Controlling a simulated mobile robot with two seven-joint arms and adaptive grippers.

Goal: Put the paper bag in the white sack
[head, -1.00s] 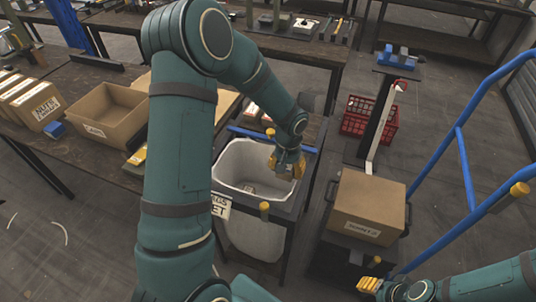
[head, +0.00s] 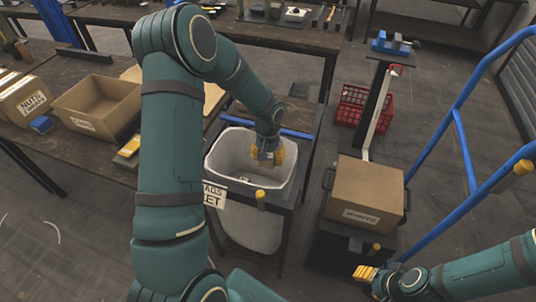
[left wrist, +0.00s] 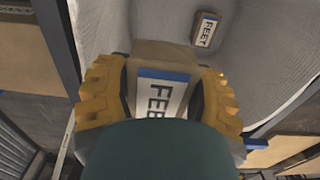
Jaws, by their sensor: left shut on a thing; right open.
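The white sack (head: 226,152) hangs open in a dark frame at the middle of the head view. My left gripper (head: 266,158) is at the sack's mouth, toward its right side. In the left wrist view my left gripper (left wrist: 160,95) is shut on a brown paper bag (left wrist: 150,55) with a white label reading "FEET" and a blue stripe. Another small "FEET" bag (left wrist: 206,29) lies on the white cloth inside the sack. How deep the held bag is, I cannot tell. My right gripper (head: 366,273) is open and empty at the lower right.
A brown box (head: 364,200) stands on a dark stand right of the sack. A blue rail (head: 462,130) curves along the right. A red crate (head: 364,108) is on the floor behind. An open carton (head: 97,100) sits on the left bench.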

